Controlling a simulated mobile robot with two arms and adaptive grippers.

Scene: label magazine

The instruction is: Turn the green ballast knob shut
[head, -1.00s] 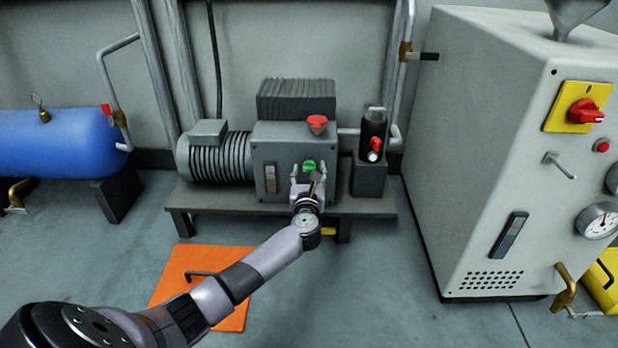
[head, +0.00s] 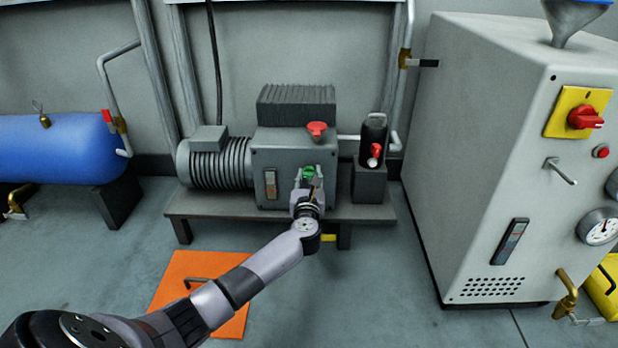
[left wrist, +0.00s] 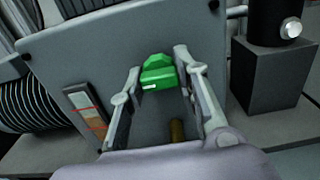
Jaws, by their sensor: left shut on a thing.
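The green ballast knob (head: 309,171) sits on the front face of the grey pump (head: 292,148). In the left wrist view the knob (left wrist: 158,78) is between the fingers, its bar tilted slightly and a white mark near its lower left edge. My left gripper (head: 309,174) reaches it from the front and is shut on it, one finger on each side. The left wrist view shows both fingertips (left wrist: 158,62) close to the pump face. Small contact gaps are hard to judge. My right gripper is not in view.
A sight glass (head: 271,184) is left of the knob. A red knob (head: 317,130) is above, and a black canister with a red valve (head: 375,150) stands right. An orange mat (head: 195,265) lies on the floor. A large grey cabinet (head: 470,160) stands at right.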

